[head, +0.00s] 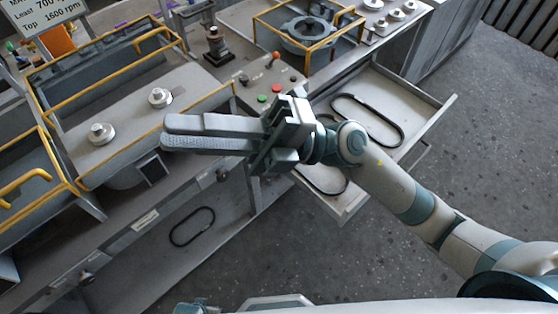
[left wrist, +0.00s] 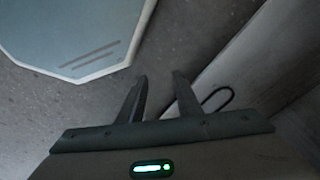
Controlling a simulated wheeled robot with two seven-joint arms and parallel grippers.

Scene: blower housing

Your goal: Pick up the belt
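A thin black belt loop (head: 192,226) lies on the low pale shelf below the bench. Another black belt (head: 368,120) lies in the open drawer (head: 440,112). A third dark loop (head: 325,185) shows at the drawer's near end, partly hidden by my right arm. My right gripper (head: 164,131) is over the bench front, its fingers pointing left, nothing visible in them; their gap is unclear. My left gripper (left wrist: 160,76) is open and empty in the left wrist view. A dark loop (left wrist: 216,98) lies just beyond its right finger, partly hidden, on a pale surface.
The bench carries yellow-railed bays (head: 105,65), metal knobs (head: 160,97), a red and green button panel (head: 270,92) and a round housing (head: 308,32). The drawer juts out over the grey speckled floor (head: 300,250). The floor in front is clear.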

